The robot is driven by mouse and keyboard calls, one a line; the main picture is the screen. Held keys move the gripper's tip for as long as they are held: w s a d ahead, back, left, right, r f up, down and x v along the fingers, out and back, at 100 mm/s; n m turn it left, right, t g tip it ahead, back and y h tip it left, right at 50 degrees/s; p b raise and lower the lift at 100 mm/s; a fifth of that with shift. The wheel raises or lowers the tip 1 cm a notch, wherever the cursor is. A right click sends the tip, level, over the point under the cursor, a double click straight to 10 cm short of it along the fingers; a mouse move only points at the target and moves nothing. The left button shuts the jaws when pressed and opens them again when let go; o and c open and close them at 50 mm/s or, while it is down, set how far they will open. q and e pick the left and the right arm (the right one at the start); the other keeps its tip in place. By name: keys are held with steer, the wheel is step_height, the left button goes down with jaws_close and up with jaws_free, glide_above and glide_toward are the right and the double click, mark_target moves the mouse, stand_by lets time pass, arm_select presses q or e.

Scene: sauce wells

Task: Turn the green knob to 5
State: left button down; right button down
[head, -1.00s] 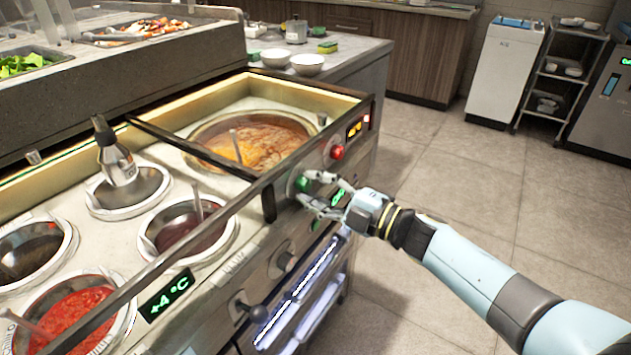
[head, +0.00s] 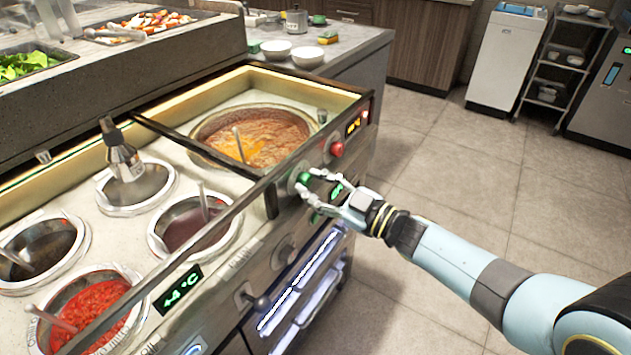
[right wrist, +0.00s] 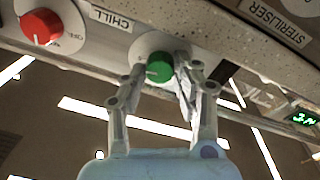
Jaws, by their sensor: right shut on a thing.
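The green knob (head: 302,179) is on the front panel of the sauce-well counter, and it also shows in the right wrist view (right wrist: 159,67). My right gripper (head: 314,193) reaches it from the right. In the right wrist view its two fingers (right wrist: 155,85) are closed on the knob from either side. A pale pointer mark shows on the knob's left side there. The small green display (head: 337,192) beside the knob is partly hidden by my gripper, and its digits are too small to read surely. My left gripper is not in view.
A red knob (head: 337,149) sits close by on the same panel, with an orange display (head: 353,126) above it. Grey knobs and a lever (head: 256,301) are lower left. Sauce wells (head: 183,225) fill the counter top. The floor at right is clear.

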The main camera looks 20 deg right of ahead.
steer(key=shift+f+m, duration=0.15)
steer(key=shift+m, duration=0.35)
steer(key=c, duration=1.3)
jaws_free()
steer(key=shift+o, duration=0.2)
steer(key=v, duration=1.2)
steer(key=shift+s, duration=0.1)
